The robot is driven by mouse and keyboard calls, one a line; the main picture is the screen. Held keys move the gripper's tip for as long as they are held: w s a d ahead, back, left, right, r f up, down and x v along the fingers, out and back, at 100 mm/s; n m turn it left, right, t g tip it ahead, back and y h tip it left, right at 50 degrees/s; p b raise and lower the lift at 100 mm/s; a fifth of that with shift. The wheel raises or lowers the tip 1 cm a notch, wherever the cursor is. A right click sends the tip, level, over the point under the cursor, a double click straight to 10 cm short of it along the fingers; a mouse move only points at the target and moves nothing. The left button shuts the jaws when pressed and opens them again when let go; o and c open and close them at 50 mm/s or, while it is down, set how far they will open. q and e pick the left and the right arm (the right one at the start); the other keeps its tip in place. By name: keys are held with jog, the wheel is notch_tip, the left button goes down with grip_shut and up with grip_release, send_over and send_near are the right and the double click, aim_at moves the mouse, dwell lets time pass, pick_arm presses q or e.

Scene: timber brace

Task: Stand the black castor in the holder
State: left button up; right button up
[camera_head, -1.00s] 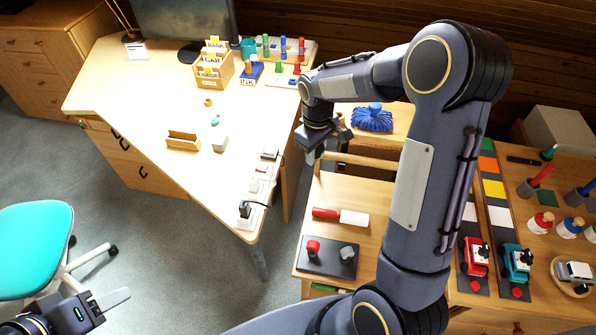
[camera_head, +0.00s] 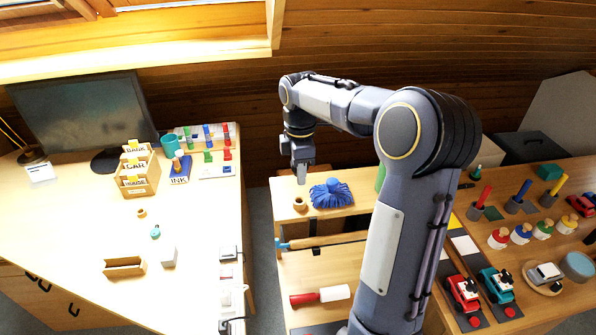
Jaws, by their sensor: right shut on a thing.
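My right gripper (camera_head: 301,173) points down above the far-left part of the wooden side table. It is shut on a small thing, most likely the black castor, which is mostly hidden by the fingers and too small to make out. A small round tan wooden piece with a dark opening (camera_head: 300,204) stands on the table just below the fingertips, with a gap between. It looks like the holder, but I cannot be sure. No other black castor shows clearly. My left gripper is out of view.
A blue brush-like bundle (camera_head: 331,194) lies just right of the tan piece. A rolling pin (camera_head: 318,241) and a red-and-white roller (camera_head: 320,295) lie nearer. The desk (camera_head: 75,235) is at left, across a gap. Toy cars (camera_head: 463,293) and paint pots stand on the right bench.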

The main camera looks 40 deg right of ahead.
jog(key=shift+f+b, duration=1.85)
jog(key=shift+f, duration=1.05)
jog(key=shift+p, duration=0.5)
jog(key=shift+f+b, duration=0.55)
jog(key=shift+f, duration=0.3)
jog(key=o, duration=1.1)
jog(key=shift+c, duration=0.2)
